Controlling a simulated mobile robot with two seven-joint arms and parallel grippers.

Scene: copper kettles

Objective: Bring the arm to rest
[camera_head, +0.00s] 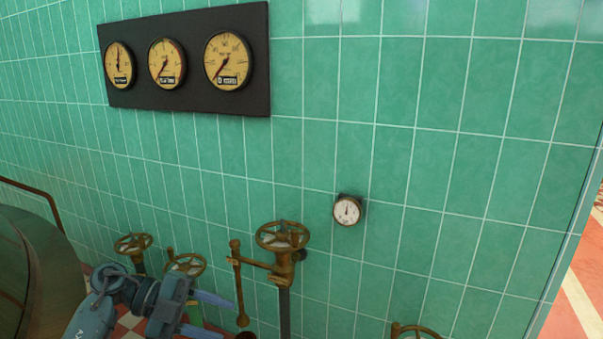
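My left arm comes in at the bottom left. Its blue gripper (227,320) points right, with its two fingers spread apart and nothing seen between them. It shows in front of the lower pipes, left of a brass valve wheel (282,236) on a dark upright pipe. I cannot tell how far it is from the pipes. My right gripper is not in view.
Two more valve wheels (133,243) (185,264) stand close behind my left arm, and another wheel (414,331) is at the bottom edge. A dark panel with three gauges (186,62) and a small gauge (347,210) are on the green tiled wall. A rounded vessel (25,270) is at left.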

